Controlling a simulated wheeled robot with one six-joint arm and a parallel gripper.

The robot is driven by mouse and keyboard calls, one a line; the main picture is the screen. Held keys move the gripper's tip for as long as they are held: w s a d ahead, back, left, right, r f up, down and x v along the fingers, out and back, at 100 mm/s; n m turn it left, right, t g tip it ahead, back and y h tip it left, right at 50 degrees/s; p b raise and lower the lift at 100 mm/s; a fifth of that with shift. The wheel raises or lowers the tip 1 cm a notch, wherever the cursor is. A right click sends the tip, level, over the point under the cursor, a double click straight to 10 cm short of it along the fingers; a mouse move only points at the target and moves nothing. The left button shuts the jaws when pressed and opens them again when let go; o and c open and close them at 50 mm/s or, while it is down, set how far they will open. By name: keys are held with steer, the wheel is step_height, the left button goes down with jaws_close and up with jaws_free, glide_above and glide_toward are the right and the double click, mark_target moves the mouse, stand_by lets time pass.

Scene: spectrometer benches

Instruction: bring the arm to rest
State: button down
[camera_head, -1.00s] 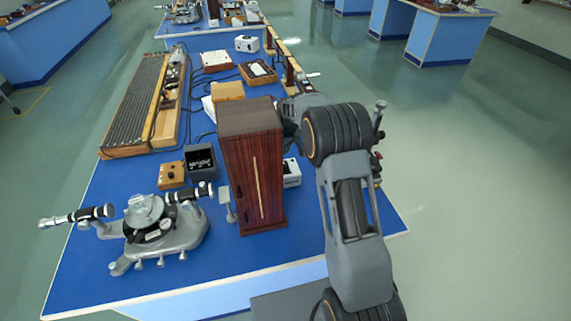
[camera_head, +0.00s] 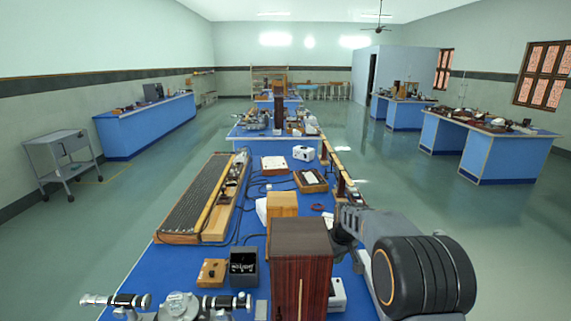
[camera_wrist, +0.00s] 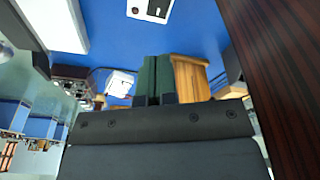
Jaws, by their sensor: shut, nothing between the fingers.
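My gripper (camera_wrist: 155,80) shows in the wrist view with its two dark green fingers together and nothing between them. A wooden block (camera_wrist: 190,78) is just right of the fingertips in that view. A dark red-brown wooden cabinet (camera_wrist: 285,70) fills the right side, close by. In the head view my arm (camera_head: 395,260) reaches in from the lower right, beside the tall cabinet (camera_head: 302,270). The gripper itself is hidden there.
The blue bench (camera_head: 150,275) holds a long ribbed wooden instrument (camera_head: 205,200), a spectrometer (camera_head: 175,306), a black box (camera_head: 243,266), a small wooden box (camera_head: 212,272) and a yellow-brown wooden box (camera_head: 283,205). Open floor (camera_head: 500,250) lies to the right.

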steer(key=s+r+m+t+p, duration=0.2)
steer(key=s+r+m+p, duration=0.1)
steer(key=s+r, duration=1.1)
steer(key=s+r+m+t+p, duration=0.1)
steer(key=s+r+p, duration=0.3)
steer(key=s, duration=1)
steer(key=shift+a+r+m+t+h, duration=0.25)
steer(key=shift+r+m+t+h, duration=0.05)
steer(key=shift+r+m, duration=0.2)
step_height(320, 180, down, 6)
steer(key=b, duration=0.4)
steer(key=shift+g+b, duration=0.4)
steer(key=shift+w+f, duration=0.1)
